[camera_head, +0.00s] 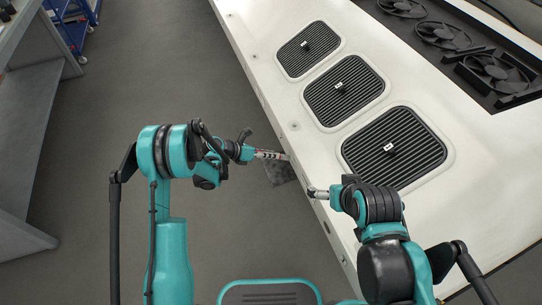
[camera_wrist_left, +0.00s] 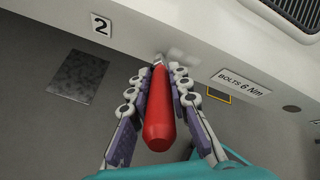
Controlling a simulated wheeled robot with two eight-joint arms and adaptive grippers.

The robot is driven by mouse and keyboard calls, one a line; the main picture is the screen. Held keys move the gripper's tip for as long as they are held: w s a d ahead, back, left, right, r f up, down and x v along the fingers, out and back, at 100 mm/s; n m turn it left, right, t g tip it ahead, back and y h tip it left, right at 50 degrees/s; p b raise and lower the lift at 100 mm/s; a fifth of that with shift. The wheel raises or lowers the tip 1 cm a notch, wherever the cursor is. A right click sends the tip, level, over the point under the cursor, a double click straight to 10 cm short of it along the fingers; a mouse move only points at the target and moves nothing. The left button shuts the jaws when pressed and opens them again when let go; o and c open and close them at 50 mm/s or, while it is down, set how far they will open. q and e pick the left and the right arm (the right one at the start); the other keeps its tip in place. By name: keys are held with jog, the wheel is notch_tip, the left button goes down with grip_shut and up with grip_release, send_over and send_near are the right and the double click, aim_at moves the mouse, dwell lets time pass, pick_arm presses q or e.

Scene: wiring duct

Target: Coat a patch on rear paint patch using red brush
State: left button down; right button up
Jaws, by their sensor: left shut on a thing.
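My left gripper (camera_head: 272,155) is at the long side edge of the white duct body (camera_head: 262,75). In the left wrist view its two jointed fingers (camera_wrist_left: 158,85) are shut on the red brush (camera_wrist_left: 158,118), around its red handle. The brush's metal neck points at the white side face, near a paler smudge (camera_wrist_left: 176,55); I cannot tell whether its tip touches. A dark speckled rectangle (camera_wrist_left: 78,77) lies left of the brush; I cannot tell if it is the rear paint patch. My right gripper (camera_head: 318,193) is by the duct edge, its fingers too small to read.
A "2" label (camera_wrist_left: 101,25) and a "BOLTS 6 Nm" label (camera_wrist_left: 241,84) are on the side face. Louvred vents (camera_head: 345,90) line the duct's top, with black fans (camera_head: 442,36) behind.

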pick_arm(q)
jog(key=s+a, duration=0.2)
jog(key=a, duration=0.3)
jog(key=shift+a, duration=0.4)
jog(key=shift+a, duration=0.1)
jog(key=a, duration=0.1)
jog(key=s+a, duration=0.1)
jog(key=shift+a, duration=0.35)
jog(key=shift+w+d, duration=0.1)
jog(key=shift+d, duration=0.05)
dwell(1.0)
jog(key=shift+w+d, duration=0.4)
jog(key=shift+d, duration=0.75)
jog(key=shift+w+d, duration=0.35)
jog(key=shift+d, duration=0.85)
jog(key=shift+w+d, duration=0.4)
jog(key=shift+d, duration=0.75)
jog(key=shift+w+d, duration=0.2)
jog(key=shift+d, duration=0.5)
